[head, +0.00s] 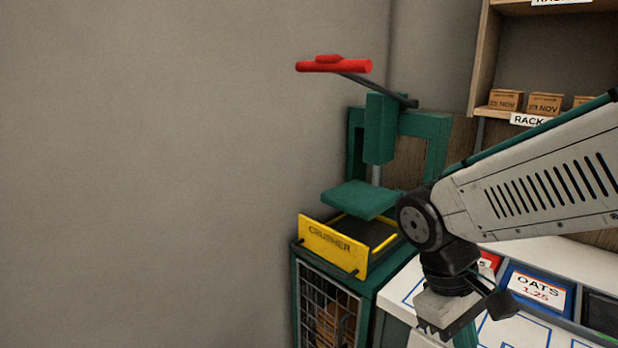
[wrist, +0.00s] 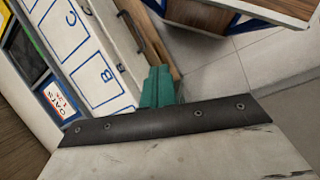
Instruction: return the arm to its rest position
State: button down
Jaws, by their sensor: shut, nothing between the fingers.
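My gripper (head: 447,328) hangs at the end of my bent arm at the lower right of the head view, over the white worktop (head: 402,290) and just right of the crusher. In the wrist view its teal fingers (wrist: 157,86) are together with nothing between them. The tips are hard to make out in the head view. The crusher (head: 338,243) is a green press with a yellow front, a flat green plate and a red-handled lever (head: 335,66). My gripper is apart from it. My forearm covers part of the area behind.
A box labelled OATS (head: 530,288) sits in a row at the worktop's back. A wooden rack (head: 480,60) holds small dated boxes (head: 505,100). A wire-fronted cabinet (head: 327,305) stands under the crusher. In the wrist view, tiled floor (wrist: 225,75) is clear beyond the worktop edge.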

jog(key=s+d+r+m+t+y, duration=0.3)
jog(key=s+d+r+m+t, duration=0.1)
jog(key=s+r+m, duration=0.1)
jog(key=shift+s+r+y, duration=0.3)
jog(key=shift+s+r, duration=0.4)
jog(key=shift+s, duration=0.35)
